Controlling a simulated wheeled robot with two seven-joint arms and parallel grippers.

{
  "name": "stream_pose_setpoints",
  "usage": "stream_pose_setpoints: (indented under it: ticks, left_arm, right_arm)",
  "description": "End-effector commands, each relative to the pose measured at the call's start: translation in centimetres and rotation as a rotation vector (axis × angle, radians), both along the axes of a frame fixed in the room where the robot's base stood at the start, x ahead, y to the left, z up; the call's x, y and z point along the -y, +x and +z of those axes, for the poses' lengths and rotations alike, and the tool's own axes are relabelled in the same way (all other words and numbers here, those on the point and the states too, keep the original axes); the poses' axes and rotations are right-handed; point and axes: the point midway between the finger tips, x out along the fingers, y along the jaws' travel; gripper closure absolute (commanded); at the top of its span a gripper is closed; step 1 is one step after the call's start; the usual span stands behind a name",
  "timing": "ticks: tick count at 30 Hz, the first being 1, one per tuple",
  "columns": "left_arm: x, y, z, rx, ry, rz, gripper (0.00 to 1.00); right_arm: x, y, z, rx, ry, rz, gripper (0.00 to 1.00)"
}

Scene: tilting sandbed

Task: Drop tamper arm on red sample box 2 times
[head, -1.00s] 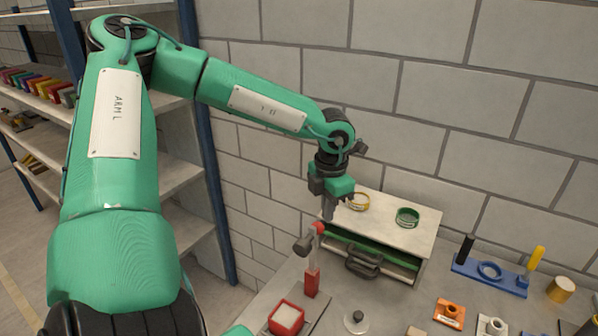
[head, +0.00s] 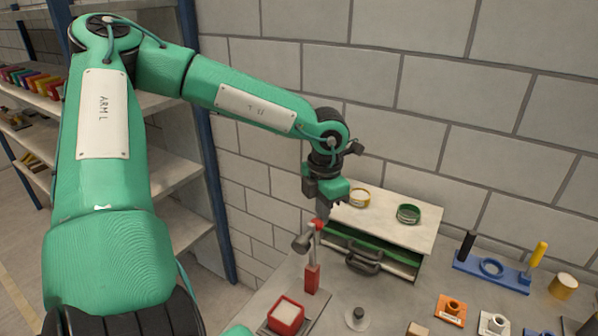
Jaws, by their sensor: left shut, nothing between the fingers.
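The tamper stands on the bench, with a red post (head: 312,279) and a tamper arm (head: 302,243) with a dark grey head and a red end at the top. The arm is raised, with its head to the left of the post, above and apart from the box. The red sample box (head: 286,316) sits in front of the post, with pale material inside. My left gripper (head: 323,212) is shut and empty, pointing down just above the red end of the tamper arm. Whether its fingertips touch that end I cannot tell. My right gripper is not in view.
A drawer cabinet (head: 415,232) stands behind, its drawer partly open, with a yellow ring (head: 359,198) and a green ring (head: 408,214) on top. A blue tool holder (head: 490,270) and several small blocks lie to the right. A block wall closes the back.

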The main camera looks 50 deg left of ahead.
Motion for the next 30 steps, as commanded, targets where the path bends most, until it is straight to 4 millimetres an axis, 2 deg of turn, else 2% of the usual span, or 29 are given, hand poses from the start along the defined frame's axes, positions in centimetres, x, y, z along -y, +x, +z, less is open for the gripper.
stream_pose_setpoints:
  ticks: [23, 30]
  left_arm:
    - [1.2, -3.8, 0.0, 0.0, 0.0, -0.001, 1.0]
    - [1.2, -3.8, 0.0, 0.0, 0.0, 0.0, 1.0]
  right_arm:
    - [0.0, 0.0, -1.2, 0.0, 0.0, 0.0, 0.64]
    - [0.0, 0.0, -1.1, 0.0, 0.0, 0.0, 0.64]
